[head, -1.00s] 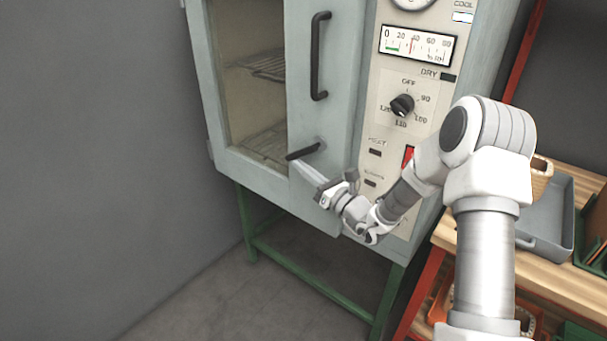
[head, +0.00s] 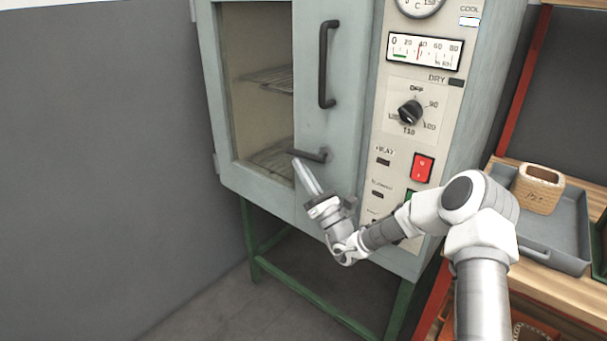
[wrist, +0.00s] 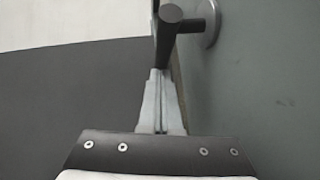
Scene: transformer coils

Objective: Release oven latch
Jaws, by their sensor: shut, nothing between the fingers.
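The oven latch (head: 312,155) is a short dark lever low on the pale grey-green oven door (head: 345,130). It tilts slightly, its free left end a little higher than its pivot on the right. My gripper (head: 298,165) is shut and empty, with its fingers pointing up at the free left end from below. In the wrist view the closed fingers (wrist: 159,80) reach up to the dark latch bar (wrist: 185,24), close beneath its rounded end; I cannot tell whether they touch. The door appears closed against the oven.
A long dark vertical door handle (head: 323,65) is above the latch. The control panel (head: 384,125) with dial and red switch is to the right. A wooden bench at right holds a grey tray (head: 535,247) and a tan container (head: 539,188). A grey wall is on the left.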

